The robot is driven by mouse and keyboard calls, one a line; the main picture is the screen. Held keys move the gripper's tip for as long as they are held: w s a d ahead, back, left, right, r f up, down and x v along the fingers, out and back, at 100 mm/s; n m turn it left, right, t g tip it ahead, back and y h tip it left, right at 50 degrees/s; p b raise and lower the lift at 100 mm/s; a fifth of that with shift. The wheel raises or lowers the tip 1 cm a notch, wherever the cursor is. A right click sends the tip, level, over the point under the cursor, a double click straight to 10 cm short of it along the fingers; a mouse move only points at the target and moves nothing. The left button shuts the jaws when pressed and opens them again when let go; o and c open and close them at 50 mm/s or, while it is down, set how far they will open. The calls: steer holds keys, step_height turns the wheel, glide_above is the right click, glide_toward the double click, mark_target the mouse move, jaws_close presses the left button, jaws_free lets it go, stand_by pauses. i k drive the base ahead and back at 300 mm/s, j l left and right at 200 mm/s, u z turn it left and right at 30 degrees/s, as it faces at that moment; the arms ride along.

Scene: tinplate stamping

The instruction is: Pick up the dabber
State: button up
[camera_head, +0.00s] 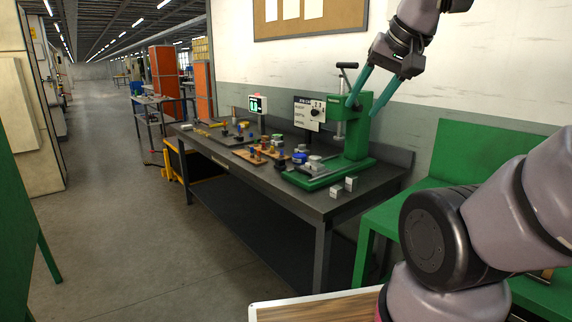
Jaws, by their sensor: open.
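The dabber cannot be told apart for certain among the small items on the dark workbench (338,201). Several small knobbed tools stand there on a wooden board (246,157) and a dark plate, too small to make out. My gripper (362,108) is at the upper right, with two teal fingers pointing down and spread apart. It is open and empty. In the picture it overlaps the top of the green press, well above and to the right of the small items.
A green hand press (357,140) stands at the bench's right end, with two small metal blocks (343,187) by the front edge. A blue round tin (299,158) sits near its base. A lit display (258,104) stands behind. Open floor (130,230) lies to the left.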

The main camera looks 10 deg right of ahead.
mark_target(280, 162)
steer(key=i+j+z, duration=0.1)
steer(key=i+j, duration=0.2)
steer(key=i+j+z, duration=0.1)
steer(key=i+j, duration=0.2)
steer(key=i+j+z, duration=0.1)
steer(key=i+j, duration=0.2)
steer(key=i+j+z, duration=0.15)
steer(key=i+j, duration=0.15)
steer(key=j, duration=0.2)
steer(key=i+j+z, duration=0.1)
steer(key=i+j, duration=0.15)
steer(key=j, duration=0.15)
steer(key=i+j+z, duration=0.1)
steer(key=i+j, duration=0.15)
steer(key=j, duration=0.2)
steer(key=i+j+z, duration=0.1)
steer(key=j, duration=0.35)
steer(key=i+j+z, duration=0.1)
steer(key=i+j, duration=0.25)
steer(key=j, duration=0.1)
